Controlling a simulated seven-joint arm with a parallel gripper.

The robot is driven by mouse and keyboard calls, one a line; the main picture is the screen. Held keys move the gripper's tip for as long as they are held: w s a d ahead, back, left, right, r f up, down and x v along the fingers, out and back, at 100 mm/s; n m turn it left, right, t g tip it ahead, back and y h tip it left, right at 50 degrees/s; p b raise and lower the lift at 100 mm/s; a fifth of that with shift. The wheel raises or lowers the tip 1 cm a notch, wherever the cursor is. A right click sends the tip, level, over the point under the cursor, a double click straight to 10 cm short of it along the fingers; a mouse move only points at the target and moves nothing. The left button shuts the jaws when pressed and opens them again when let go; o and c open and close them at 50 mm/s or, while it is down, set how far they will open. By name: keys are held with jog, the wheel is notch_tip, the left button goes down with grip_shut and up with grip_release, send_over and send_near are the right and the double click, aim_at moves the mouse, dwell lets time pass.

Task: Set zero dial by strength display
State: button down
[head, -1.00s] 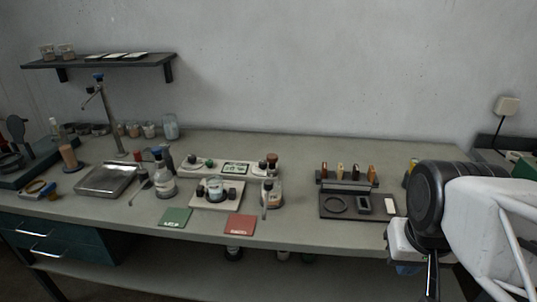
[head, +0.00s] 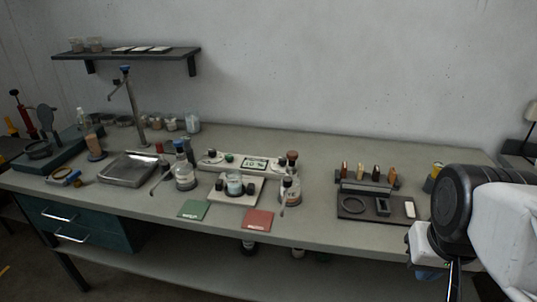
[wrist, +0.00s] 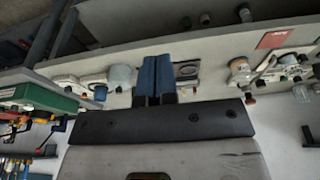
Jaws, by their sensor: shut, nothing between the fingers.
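A pale control strip (head: 221,166) lies on the bench, left of the middle in the head view. It carries a small display (head: 256,163) with dark digits that look like 10 %, though they are tiny. A green knob (head: 229,158) and a dark knob (head: 212,153) are on its left part. I cannot tell which knob is the zero dial. My gripper shows in the wrist view with its blue fingers (wrist: 156,77) shut together and empty. In the head view, my arm is at the right front, well right of the strip and apart from it.
In front of the strip stands a pale unit (head: 235,198) with a glass cup, near glass bottles (head: 184,176). Green (head: 194,210) and red (head: 257,220) cards lie at the bench edge. A dark tray (head: 353,207) stands between strip and arm. A tall tap-like stand (head: 136,110) rises at left.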

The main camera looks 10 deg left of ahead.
jog(key=c, duration=1.5)
grip_release()
jog(key=o, duration=0.5)
jog(key=shift+w+a+r, duration=0.1)
jog(key=shift+w+r, duration=0.2)
jog(key=shift+w, duration=0.25)
jog(key=shift+o, duration=1.3)
jog(key=w+a+r+n, duration=0.2)
jog(key=w, duration=0.5)
jog(key=w+a+r+n, duration=0.1)
jog(key=w+a+n, duration=0.1)
jog(key=w, duration=0.6)
jog(key=shift+w+a+r+g, duration=0.2)
jog(key=shift+r+g, duration=0.2)
jog(key=n+g, duration=0.2)
jog(key=n, duration=1)
send_over(283, 159)
notch_tip(283, 159, down, 15)
jog(key=shift+s+d, duration=0.1)
jog(key=shift+w+a+f, duration=0.2)
jog(key=shift+a, duration=0.05)
jog(key=shift+f, duration=0.1)
